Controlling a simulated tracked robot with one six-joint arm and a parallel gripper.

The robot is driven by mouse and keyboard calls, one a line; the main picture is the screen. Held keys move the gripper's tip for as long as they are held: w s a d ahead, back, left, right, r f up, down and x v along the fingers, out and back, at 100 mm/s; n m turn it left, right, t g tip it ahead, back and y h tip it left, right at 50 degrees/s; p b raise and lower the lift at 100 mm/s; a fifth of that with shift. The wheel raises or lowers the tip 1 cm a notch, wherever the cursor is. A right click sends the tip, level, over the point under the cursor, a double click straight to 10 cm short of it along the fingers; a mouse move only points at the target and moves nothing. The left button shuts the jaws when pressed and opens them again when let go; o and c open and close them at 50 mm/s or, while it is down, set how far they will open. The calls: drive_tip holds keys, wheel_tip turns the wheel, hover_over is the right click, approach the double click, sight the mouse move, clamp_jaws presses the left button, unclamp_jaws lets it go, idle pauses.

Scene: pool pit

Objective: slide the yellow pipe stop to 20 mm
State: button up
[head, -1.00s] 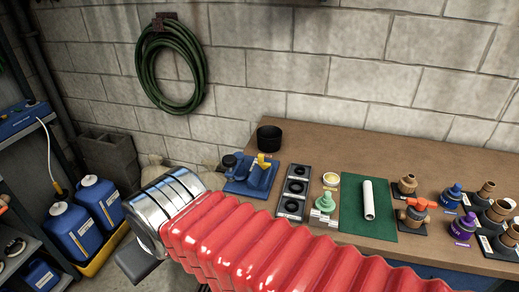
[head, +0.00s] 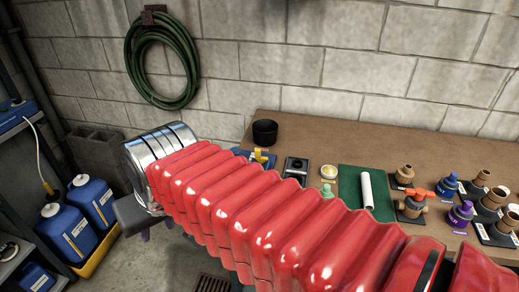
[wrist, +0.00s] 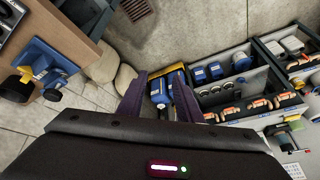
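The yellow pipe stop (head: 262,157) sits on a blue tool (head: 241,152) at the table's left end. My red arm hides most of that tool in the head view. In the wrist view the blue tool (wrist: 58,62) is at the left, with a small yellow part (wrist: 27,75) on it. My gripper (wrist: 158,78) points away from the tool, over the floor and shelf side. Its two purple fingers are apart with nothing between them. In the head view my gripper (head: 157,231) hangs left of the table, clear of the stop. The scale on the tool cannot be read.
A black cup (head: 265,132) stands behind the tool. A white pipe (head: 367,190) lies on a green mat (head: 349,198); several valves and fittings stand to the right. Sacks (wrist: 117,78) lie beside the table.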

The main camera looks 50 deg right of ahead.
drive_tip(key=w+d+r+m+g, duration=0.1)
drive_tip(key=w+d+r+m, duration=0.2)
drive_tip(key=w+d+m, duration=0.5)
drive_tip(key=m+y, duration=0.2)
drive_tip(key=m, duration=1.9)
hover_over(259, 150)
drive_tip(key=s+d, duration=0.3)
drive_tip(key=s, duration=0.2)
wheel_tip(259, 150, down, 5)
drive_tip(key=shift+s+a+f, duration=0.1)
drive_tip(key=shift+a+f, duration=0.05)
drive_tip(key=shift+a, duration=0.1)
drive_tip(key=shift+f, duration=0.1)
drive_tip(key=x, duration=1.3)
drive_tip(key=shift+a+f, duration=0.1)
drive_tip(key=shift+f, duration=0.15)
clamp_jaws()
